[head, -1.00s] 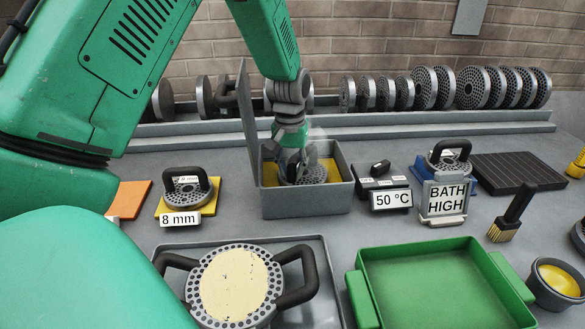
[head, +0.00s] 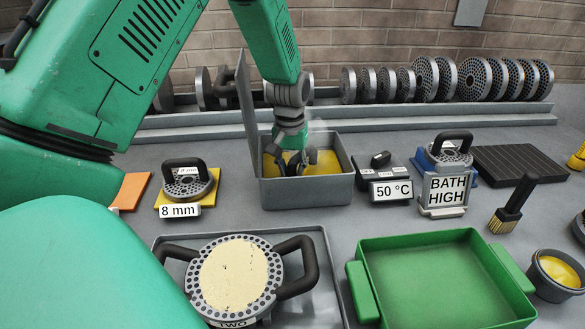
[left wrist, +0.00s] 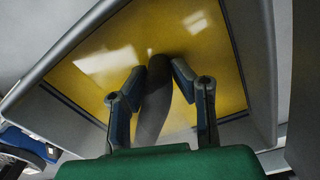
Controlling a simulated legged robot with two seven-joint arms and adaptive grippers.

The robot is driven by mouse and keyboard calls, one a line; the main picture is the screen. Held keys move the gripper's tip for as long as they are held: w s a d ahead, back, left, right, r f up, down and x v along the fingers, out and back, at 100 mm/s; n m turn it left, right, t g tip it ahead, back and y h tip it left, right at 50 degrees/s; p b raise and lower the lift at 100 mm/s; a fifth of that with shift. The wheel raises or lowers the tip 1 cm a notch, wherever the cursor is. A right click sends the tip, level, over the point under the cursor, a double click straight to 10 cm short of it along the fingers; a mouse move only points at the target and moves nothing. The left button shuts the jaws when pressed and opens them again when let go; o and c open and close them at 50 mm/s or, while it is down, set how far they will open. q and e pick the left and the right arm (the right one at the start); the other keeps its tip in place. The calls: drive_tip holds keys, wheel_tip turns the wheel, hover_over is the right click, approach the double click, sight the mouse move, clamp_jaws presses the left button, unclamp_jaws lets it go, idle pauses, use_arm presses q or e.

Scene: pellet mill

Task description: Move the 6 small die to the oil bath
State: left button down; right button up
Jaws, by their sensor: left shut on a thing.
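The oil bath (head: 305,193) is an open grey box with yellow oil inside and a raised lid at its left side. My left gripper (head: 290,166) reaches down into it and is shut on the dark handle of a small die. In the left wrist view the fingers (left wrist: 160,68) close around this handle (left wrist: 154,100), with yellow oil (left wrist: 205,45) around it. The die's disc does not show now; it is hidden below the oil. Its size label is not visible. My right gripper is not in view.
An 8 mm die (head: 187,183) sits on a yellow mat; another handled die (head: 448,152) sits behind the BATH HIGH sign (head: 446,191). A 50 °C unit (head: 383,176) stands right of the bath. A large die (head: 235,278) and a green tray (head: 440,290) are in front.

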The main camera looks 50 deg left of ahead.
use_arm(q)
drive_tip(key=shift+w, duration=0.1)
idle(0.5)
drive_tip(key=c, duration=1.3)
unclamp_jaws()
drive_tip(key=shift+d, duration=0.1)
drive_tip(key=o, duration=0.4)
drive_tip(key=shift+s+f, duration=0.1)
drive_tip(key=shift+s, duration=0.15)
drive_tip(key=o, duration=0.8)
drive_tip(key=shift+w, duration=0.1)
drive_tip(key=shift+o, duration=0.2)
drive_tip(key=shift+p, duration=0.35)
